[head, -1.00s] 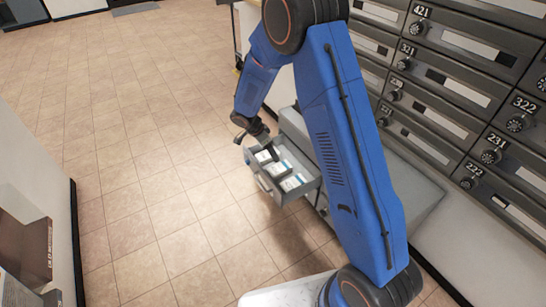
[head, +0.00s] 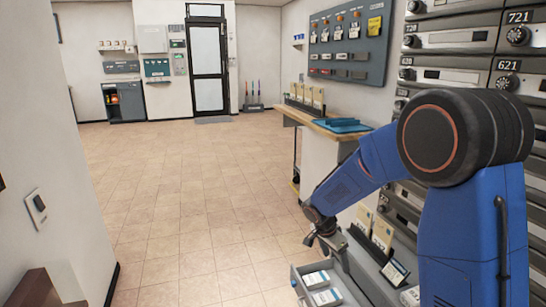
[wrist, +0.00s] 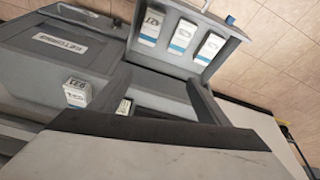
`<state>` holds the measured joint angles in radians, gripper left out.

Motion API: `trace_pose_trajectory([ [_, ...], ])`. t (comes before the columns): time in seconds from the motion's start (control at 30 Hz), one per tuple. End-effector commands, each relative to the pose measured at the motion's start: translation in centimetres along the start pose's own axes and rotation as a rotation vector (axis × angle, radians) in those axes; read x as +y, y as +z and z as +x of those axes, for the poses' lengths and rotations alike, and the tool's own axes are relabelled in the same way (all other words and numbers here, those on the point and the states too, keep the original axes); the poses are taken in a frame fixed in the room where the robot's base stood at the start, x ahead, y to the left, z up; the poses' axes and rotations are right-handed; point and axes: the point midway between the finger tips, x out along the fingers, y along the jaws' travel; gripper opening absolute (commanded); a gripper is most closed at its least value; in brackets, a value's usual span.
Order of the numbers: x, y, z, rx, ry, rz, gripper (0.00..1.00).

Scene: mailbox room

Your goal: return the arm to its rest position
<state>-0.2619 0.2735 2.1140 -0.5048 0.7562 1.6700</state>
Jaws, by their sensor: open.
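My blue arm (head: 470,245) is bent at a high elbow on the right of the head view and reaches left and down. My gripper (head: 314,238) is open at its end, small and dark, with nothing seen in it. It appears just above an open grey drawer (head: 297,284); I cannot tell the exact gap. The drawer holds white boxes (head: 316,279). The wrist view shows a grey drawer (wrist: 235,33) pulled out with several white and blue boxes (wrist: 183,37) in it.
A wall of numbered mailboxes (head: 455,42) stands close on the right. A wooden counter (head: 318,128) with a blue tray (head: 341,125) is beyond my arm. A white wall (head: 40,130) is on the left. The tiled floor (head: 190,180) between is clear to the door (head: 206,65).

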Motion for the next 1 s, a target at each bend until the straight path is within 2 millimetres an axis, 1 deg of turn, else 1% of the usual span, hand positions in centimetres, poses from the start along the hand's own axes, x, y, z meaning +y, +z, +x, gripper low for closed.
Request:
trace_pose_trajectory([
  [0.03,1.2,-0.6,-1.4,-0.003,-0.010,-0.019,0.70],
  [0.1,2.7,-1.1,-3.0,-0.010,-0.022,-0.056,0.70],
  [0.3,7.2,-2.1,-7.0,-0.026,-0.057,-0.163,0.70],
  [0.37,8.6,-2.3,-8.2,-0.030,-0.070,-0.196,0.70],
  [0.5,11.8,-2.5,-10.6,-0.036,-0.100,-0.273,0.70],
  [0.73,17.2,-2.1,-14.0,-0.039,-0.155,-0.404,0.70],
  [1.0,23.3,-0.7,-17.1,-0.027,-0.229,-0.564,0.70],
])
